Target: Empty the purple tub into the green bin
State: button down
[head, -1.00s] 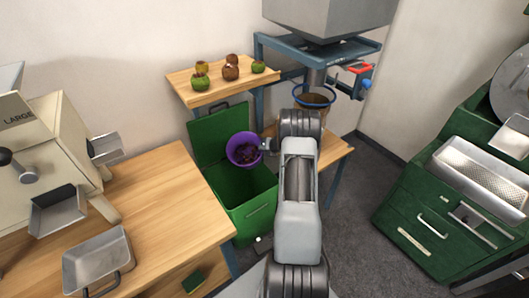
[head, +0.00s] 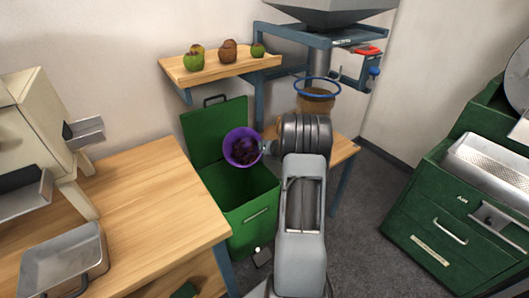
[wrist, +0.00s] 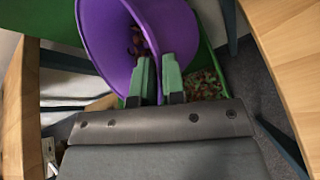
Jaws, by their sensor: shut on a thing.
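The purple tub (head: 236,138) is held over the open green bin (head: 238,190), with dark reddish-brown contents inside it. My gripper (head: 265,148) is shut on the right side of the tub's rim in the head view. In the wrist view, the two green fingertips of my gripper (wrist: 157,80) pinch the rim of the purple tub (wrist: 100,35). The tub looks tilted there, with some brown pieces near its bottom. Below and to the right, the green bin (wrist: 212,62) shows mixed brown and green pieces inside.
A wooden table (head: 150,205) with a metal tray (head: 95,250) stands left of the bin. A blue-ringed bag holder (head: 317,87) is behind my arm. A green machine (head: 450,220) stands right, with open floor between.

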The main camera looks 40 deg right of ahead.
jog(key=shift+s+a+f+t+b, duration=0.1)
jog(key=shift+f+t+b, duration=0.25)
jog(key=shift+b, duration=0.65)
jog(key=s+a+f+n+t+b, duration=0.1)
jog(key=t+b, duration=0.1)
jog(key=b, duration=0.4)
jog(key=s+a+f+n+t+h+b, duration=0.1)
jog(key=s+f+n+t+b, duration=0.1)
jog(key=b, duration=0.4)
jog(key=s+a+f+n+t+b, duration=0.1)
jog(key=f+n+t+b, duration=0.1)
jog(key=t+b, duration=0.2)
jog(key=shift+s+a+f+b, duration=0.2)
jog(key=shift+s+b, duration=0.15)
jog(key=shift+b, duration=1)
jog(key=shift+s+a+f+n+t+y, duration=0.1)
jog(key=shift+s+a+n+t+y, duration=0.25)
jog(key=shift+n+t, duration=0.45)
jog(key=shift+s+a+f+n+t+y, duration=0.1)
jog(key=shift+s+a+n+t+y, duration=0.1)
jog(key=shift+s+n+t+y, duration=0.4)
jog(key=shift+w, duration=0.15)
